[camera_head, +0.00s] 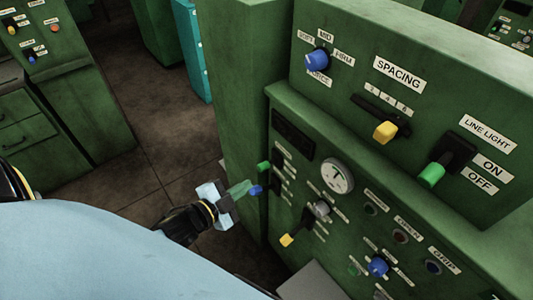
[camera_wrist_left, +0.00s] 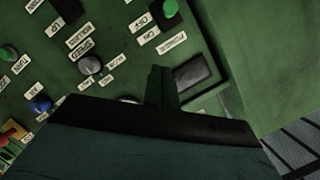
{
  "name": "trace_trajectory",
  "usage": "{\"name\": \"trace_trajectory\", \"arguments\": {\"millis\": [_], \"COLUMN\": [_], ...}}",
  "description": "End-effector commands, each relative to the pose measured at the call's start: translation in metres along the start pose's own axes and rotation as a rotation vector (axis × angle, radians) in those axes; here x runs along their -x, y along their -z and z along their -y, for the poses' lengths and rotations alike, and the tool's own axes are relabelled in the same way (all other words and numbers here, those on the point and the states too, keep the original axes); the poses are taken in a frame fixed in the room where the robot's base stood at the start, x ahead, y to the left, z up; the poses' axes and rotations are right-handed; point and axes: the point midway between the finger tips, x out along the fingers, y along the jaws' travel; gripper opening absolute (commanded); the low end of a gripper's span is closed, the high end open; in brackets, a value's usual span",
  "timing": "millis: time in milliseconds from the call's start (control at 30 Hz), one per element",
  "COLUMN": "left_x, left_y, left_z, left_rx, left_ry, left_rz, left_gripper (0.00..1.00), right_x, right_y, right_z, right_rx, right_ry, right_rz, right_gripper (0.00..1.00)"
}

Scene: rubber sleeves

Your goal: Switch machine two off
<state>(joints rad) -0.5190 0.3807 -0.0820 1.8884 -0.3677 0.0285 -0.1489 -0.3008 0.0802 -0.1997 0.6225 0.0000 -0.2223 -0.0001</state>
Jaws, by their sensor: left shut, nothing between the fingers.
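A green machine (camera_head: 250,60) with a labelled panel fills the right of the head view. A green lever (camera_head: 263,167) sits on a dark plate at the panel's left edge. In the left wrist view a green knob (camera_wrist_left: 170,8) stands beside labels that read OFF, ON and apparently POWER. My left gripper (camera_head: 247,190) is shut and empty, just left of the panel and slightly below the green lever. Its closed fingers (camera_wrist_left: 161,84) show in the wrist view, in front of the panel and apart from the green knob. No machine number is legible. My right gripper is not in view.
The upper panel carries a blue knob (camera_head: 317,60), a yellow slider (camera_head: 385,131) and a green LINE LIGHT lever (camera_head: 432,174). Below are a round gauge (camera_head: 337,176), a yellow-tipped lever (camera_head: 287,239) and another blue knob (camera_head: 378,266). Open floor (camera_head: 140,100) lies left.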

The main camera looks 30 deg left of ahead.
Motion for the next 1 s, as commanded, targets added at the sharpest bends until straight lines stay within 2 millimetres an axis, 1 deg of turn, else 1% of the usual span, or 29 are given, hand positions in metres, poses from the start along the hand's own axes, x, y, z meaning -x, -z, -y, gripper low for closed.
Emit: {"name": "trace_trajectory", "arguments": {"millis": [67, 333, 467, 567, 667, 1000], "left_x": [0.001, 0.0, -0.005, -0.017, -0.034, -0.099], "left_y": [0.003, 0.002, 0.002, 0.002, 0.003, 0.003], "left_z": [0.002, 0.001, 0.002, 0.002, 0.003, 0.003], "left_rx": [-0.005, -0.004, -0.004, -0.004, -0.004, -0.003], "left_ry": [0.001, 0.002, 0.003, 0.004, 0.005, 0.004], "left_rz": [-0.007, -0.006, -0.007, -0.007, -0.008, -0.007], "left_gripper": [0.0, 0.0, 0.0, 0.0, 0.0, 0.0], "right_x": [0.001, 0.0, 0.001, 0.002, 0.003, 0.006], "right_y": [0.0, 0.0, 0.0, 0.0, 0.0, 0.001], "right_z": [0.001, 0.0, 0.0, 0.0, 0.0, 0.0], "right_rx": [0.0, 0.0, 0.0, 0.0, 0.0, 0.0], "right_ry": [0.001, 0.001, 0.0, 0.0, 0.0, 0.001], "right_rz": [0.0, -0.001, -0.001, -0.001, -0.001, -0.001], "right_gripper": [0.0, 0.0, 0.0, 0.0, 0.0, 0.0]}}
